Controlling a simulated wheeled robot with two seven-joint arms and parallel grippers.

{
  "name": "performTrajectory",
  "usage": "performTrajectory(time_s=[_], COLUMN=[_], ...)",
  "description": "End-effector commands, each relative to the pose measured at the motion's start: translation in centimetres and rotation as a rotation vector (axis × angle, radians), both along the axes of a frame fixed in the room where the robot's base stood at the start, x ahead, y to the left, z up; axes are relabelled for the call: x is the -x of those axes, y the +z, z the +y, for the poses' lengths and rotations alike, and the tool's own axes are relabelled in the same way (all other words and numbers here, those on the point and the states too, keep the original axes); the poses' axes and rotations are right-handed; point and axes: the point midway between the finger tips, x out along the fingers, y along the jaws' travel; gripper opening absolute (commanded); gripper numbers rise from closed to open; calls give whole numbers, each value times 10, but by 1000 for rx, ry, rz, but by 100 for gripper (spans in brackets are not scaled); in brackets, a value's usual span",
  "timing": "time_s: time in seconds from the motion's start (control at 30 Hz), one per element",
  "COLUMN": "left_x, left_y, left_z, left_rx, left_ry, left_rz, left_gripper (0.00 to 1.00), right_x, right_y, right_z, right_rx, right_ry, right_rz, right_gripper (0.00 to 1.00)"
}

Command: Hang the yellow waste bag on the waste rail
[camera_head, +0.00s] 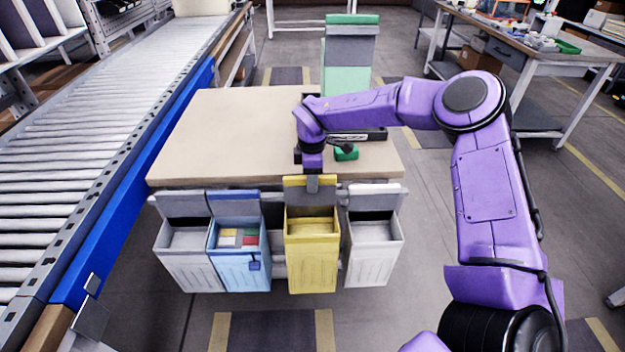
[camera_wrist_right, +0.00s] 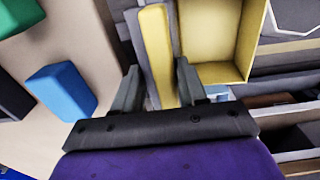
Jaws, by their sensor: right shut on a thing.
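The yellow waste bag (camera_head: 312,262) is a box-like open bin with a raised back plate. It is upright at the table's front edge, between a blue bag and a white one. My right gripper (camera_head: 312,182) is shut on the top of its back plate. In the right wrist view, the yellow plate (camera_wrist_right: 158,55) lies between the two fingers and the open bin mouth is beside it. The waste rail (camera_head: 278,250) runs along the table front, mostly hidden behind the bags. Whether the yellow bag touches the rail cannot be told. My left gripper is not in view.
A blue bag (camera_head: 238,262) with small coloured items and a grey bag (camera_head: 186,262) hang to the left; a white bag (camera_head: 373,258) hangs to the right. A green block (camera_head: 346,152) lies on the table (camera_head: 225,135). A roller conveyor (camera_head: 90,150) stands at left.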

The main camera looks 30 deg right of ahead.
Motion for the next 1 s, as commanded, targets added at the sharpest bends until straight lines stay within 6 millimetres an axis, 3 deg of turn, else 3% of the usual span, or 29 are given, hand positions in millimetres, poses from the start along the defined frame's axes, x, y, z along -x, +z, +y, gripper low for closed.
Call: performTrajectory(time_s=[0.3, 0.33, 0.4, 0.87, 1.0], left_x=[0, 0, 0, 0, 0], left_y=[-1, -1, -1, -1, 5], left_z=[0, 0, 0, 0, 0], left_rx=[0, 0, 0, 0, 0], left_ry=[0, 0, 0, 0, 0], left_rz=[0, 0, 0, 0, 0], left_gripper=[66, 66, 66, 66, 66], right_x=[-5, -5, -5, -3, -4], right_y=[1, 1, 1, -2, 8], right_z=[-5, -5, -5, -4, -3], right_rx=[10, 11, 10, 9, 9], right_ry=[0, 0, -1, 2, 3], right_rz=[-18, -19, -18, -11, -12], right_gripper=[0, 48, 71, 72, 72])
